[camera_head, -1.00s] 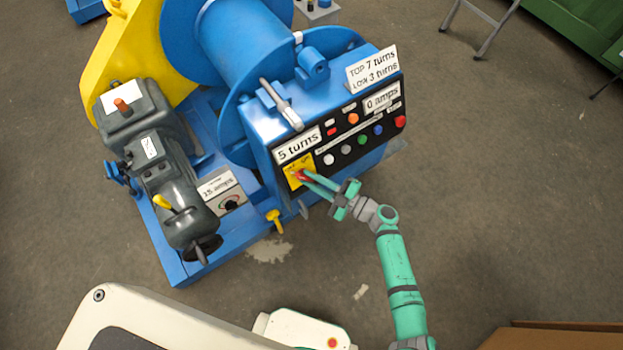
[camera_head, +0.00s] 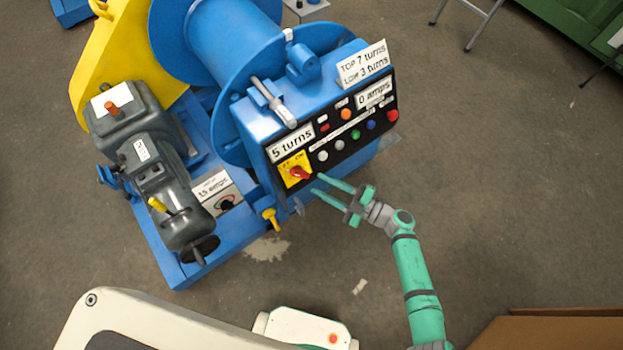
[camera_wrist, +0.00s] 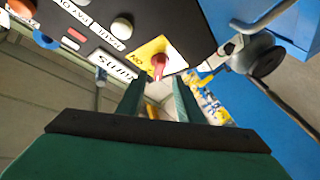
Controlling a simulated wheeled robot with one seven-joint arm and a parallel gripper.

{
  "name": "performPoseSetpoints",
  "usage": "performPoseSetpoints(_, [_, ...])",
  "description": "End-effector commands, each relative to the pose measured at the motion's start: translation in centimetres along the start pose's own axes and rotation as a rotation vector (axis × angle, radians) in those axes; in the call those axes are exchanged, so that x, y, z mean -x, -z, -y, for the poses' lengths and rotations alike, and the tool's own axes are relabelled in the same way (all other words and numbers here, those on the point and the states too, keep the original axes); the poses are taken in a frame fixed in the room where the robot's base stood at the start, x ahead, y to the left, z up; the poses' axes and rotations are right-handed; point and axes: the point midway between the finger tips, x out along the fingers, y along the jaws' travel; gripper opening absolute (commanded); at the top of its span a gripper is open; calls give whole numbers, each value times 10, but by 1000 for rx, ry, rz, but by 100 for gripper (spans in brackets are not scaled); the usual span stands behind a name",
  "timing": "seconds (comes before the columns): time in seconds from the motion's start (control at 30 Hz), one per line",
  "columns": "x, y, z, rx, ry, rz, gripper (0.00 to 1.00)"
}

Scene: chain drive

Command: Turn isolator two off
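A red rotary knob (camera_head: 298,172) sits on a yellow plate (camera_head: 287,165) marked OFF and ON, at the lower left of the black control panel. I take it as the isolator; no "two" label is readable. In the wrist view the red knob (camera_wrist: 159,64) is ahead of my fingertips, in front of the yellow plate (camera_wrist: 149,50). Its exact pointing direction is hard to tell. My gripper (camera_head: 317,184) is open and empty, just right of the knob and apart from it. Its two green fingers also show in the wrist view (camera_wrist: 160,84).
The black panel (camera_head: 350,128) has several coloured buttons and signs reading "5 turns" and "0 amps". A yellow-handled lever (camera_head: 270,217) stands below the panel.

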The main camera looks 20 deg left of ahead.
Motion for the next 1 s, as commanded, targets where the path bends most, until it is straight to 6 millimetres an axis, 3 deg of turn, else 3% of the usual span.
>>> performPoseSetpoints(0.1, [21,0,0,-1,-1,2,33])
performPoseSetpoints(0.3, [40,0,0,0,-3,2,33])
performPoseSetpoints(1.0, [41,1,0,1,1,-2,33])
